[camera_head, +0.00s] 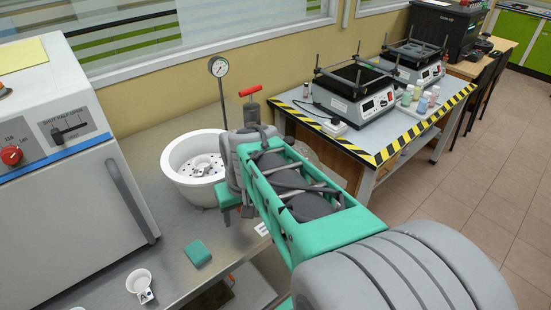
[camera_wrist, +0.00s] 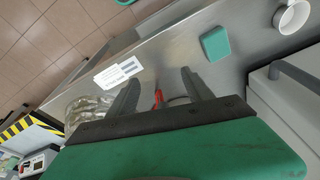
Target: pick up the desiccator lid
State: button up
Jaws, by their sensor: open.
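A white round bowl (camera_head: 167,168) with a perforated plate inside, which looks like the desiccator base, stands open on the metal bench in the head view. My gripper (camera_head: 236,213) is just right of it, pointing down at the bench. In the wrist view my gripper (camera_wrist: 160,85) has its fingers spread, with a thin red-tipped item (camera_wrist: 158,97) seen between them. A clear, ribbed, glass-like piece (camera_wrist: 88,108) lies left of the fingers, partly hidden by my gripper; I cannot tell whether it is the desiccator lid. No lid shows clearly in the head view.
A green block (camera_head: 197,253), a small white cup (camera_head: 140,284) and a barcode label (camera_wrist: 118,72) lie on the bench. A grey oven-like box (camera_head: 75,210) stands left. A pressure gauge (camera_head: 218,67) rises behind. Hotplate-like devices (camera_head: 362,98) stand on the striped table.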

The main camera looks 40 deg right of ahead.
jog(key=d+m+p, duration=0.1)
jog(key=d+m, duration=0.2)
jog(key=d, duration=0.8)
jog(key=n+t+p, duration=0.1)
jog(key=n+t, duration=0.1)
jog(key=n, duration=0.5)
send_near(289, 139)
jog(key=f, duration=0.1)
jog(key=shift+y, duration=0.3)
jog(key=x, duration=0.5)
jog(key=p+x, duration=0.1)
jog(key=x, duration=0.2)
jog(key=shift+d, duration=0.25)
jog(key=shift+r, duration=0.1)
grip_shut()
jog(key=shift+w+r, duration=0.1)
